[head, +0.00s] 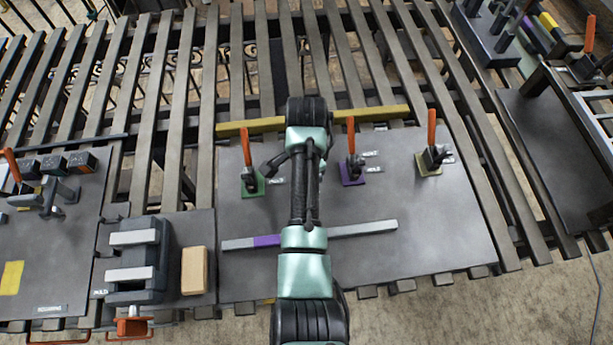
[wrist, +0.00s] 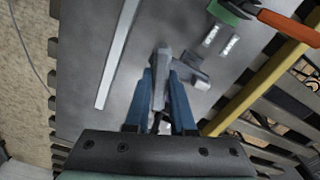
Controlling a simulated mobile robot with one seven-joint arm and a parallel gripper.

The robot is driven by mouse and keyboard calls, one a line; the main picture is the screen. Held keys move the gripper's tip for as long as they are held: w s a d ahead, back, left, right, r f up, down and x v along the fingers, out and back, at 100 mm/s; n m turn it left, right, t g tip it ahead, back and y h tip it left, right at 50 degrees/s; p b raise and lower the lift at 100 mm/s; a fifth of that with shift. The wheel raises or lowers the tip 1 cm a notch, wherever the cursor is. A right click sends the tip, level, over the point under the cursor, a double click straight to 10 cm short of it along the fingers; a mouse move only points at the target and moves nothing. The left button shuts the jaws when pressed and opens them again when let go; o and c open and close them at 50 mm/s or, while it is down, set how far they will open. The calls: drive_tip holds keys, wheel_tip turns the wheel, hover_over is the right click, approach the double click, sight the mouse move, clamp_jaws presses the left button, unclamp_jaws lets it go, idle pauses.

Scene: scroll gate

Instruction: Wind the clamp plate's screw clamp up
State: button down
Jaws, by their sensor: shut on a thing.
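In the wrist view my gripper (wrist: 161,84) has its two blue fingers shut on a narrow grey piece (wrist: 162,58), which looks like the handle of the screw clamp. A grey block (wrist: 189,70) shows just beside it, over the dark clamp plate (wrist: 82,75). The fingers hide the piece's lower part, so I cannot tell how high the screw stands. In the head view the clamp plate (head: 430,230) lies in front of me. My own arm covers the held piece there, and my fingertips do not show clearly.
Clamps with upright orange handles stand on green (head: 252,187), purple (head: 352,176) and yellow (head: 425,167) bases. A grey bar with a purple section (head: 267,241) lies nearer, a yellow bar (head: 375,113) behind. A vise (head: 135,260) stands left. The plate's front right is clear.

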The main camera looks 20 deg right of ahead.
drive_tip(key=n+p, duration=0.1)
drive_tip(key=n, duration=0.3)
drive_tip(key=shift+r, duration=0.1)
drive_tip(key=n+p, duration=0.1)
drive_tip(key=n, duration=0.3)
drive_tip(key=n+p, duration=0.1)
drive_tip(key=n, duration=0.7)
drive_tip(key=shift+n+p, duration=0.3)
drive_tip(key=shift+p, duration=0.1)
drive_tip(key=n, duration=0.3)
drive_tip(key=shift+n, duration=0.3)
drive_tip(key=n, duration=0.4)
drive_tip(key=shift+n+p, duration=0.3)
drive_tip(key=shift+p, duration=0.1)
drive_tip(key=n, duration=0.8)
drive_tip(key=shift+s+f+n, duration=0.1)
drive_tip(key=shift+f+n, duration=0.1)
drive_tip(key=shift+n, duration=0.1)
